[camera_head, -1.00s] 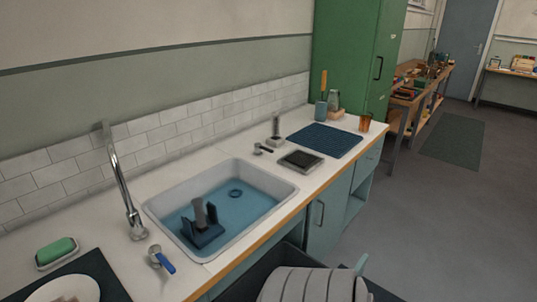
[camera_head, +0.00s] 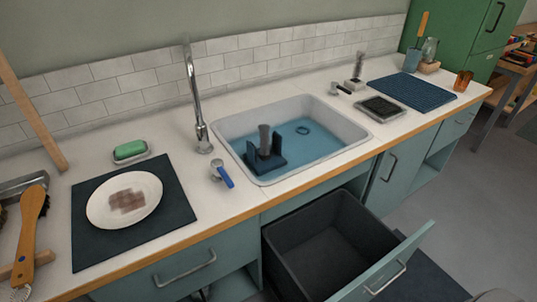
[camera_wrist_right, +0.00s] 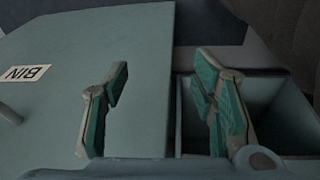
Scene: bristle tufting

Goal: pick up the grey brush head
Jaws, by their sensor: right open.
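No thing is clearly recognisable as the grey brush head. A grey upright piece (camera_head: 265,138) stands in a dark blue U-shaped block (camera_head: 268,163) in the sink. A grey bar-shaped piece (camera_head: 22,185) lies at the left edge of the counter, partly cut off, by a wooden-handled brush (camera_head: 30,230) with dark bristles. I cannot tell whether either is the brush head. My right gripper (camera_wrist_right: 160,85) is open and empty in the right wrist view, with the bin drawer front behind and below its fingers. My left gripper is not in view.
The bin drawer (camera_head: 325,245) is pulled out below the sink (camera_head: 228,128). A tap (camera_head: 200,130) stands behind. A plate (camera_head: 100,210) with a brown stain lies on a dark mat (camera_head: 170,215). A blue mat (camera_head: 425,92) lies at right. A wooden pole (camera_head: 32,115) leans at left.

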